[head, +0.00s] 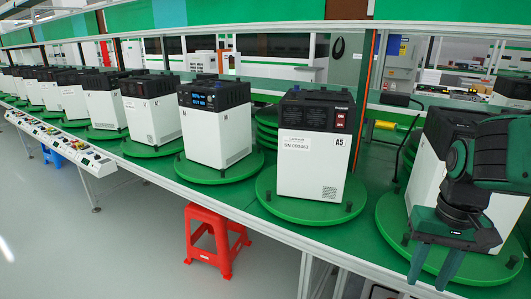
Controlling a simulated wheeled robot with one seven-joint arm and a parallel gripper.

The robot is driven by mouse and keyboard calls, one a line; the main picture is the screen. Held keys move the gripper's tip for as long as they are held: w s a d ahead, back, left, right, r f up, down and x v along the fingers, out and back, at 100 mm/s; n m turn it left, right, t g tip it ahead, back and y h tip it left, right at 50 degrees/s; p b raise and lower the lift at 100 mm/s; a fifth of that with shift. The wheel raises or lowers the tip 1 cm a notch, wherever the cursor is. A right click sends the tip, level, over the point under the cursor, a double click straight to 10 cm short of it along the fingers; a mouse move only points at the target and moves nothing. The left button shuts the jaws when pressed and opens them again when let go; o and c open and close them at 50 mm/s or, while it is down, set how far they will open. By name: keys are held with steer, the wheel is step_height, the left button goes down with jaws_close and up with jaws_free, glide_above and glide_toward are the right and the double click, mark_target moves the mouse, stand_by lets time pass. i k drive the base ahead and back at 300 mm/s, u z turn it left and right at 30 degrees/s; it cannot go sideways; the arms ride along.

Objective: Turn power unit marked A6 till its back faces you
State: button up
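The rightmost power unit (424,178) has white sides and a black top. It stands upright on a round green turntable (386,218) with short black posts near its rim. My arm covers much of its right and front, and I see no A6 label on it. The neighbour to its left is a unit marked A5 (312,165), its labelled face towards me. My gripper (435,266) is low in front of the rightmost unit, over the turntable's front edge. Its two green fingers are apart with a gap between them. Whether they touch the turntable or a post is unclear.
More units on turntables, including one with a blue display (205,100), line the bench to the left. A red stool (214,238) stands on the floor before the bench. A green shelf beam (250,40) runs above.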

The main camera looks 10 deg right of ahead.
mark_target(191, 171)
steer(key=k, duration=0.95)
steer(key=u, duration=0.55)
steer(key=i, duration=1)
steer(key=u, duration=0.5)
steer(key=i, duration=1.2)
steer(key=z, duration=0.5)
steer(key=i, duration=0.7)
steer(key=z, duration=0.4)
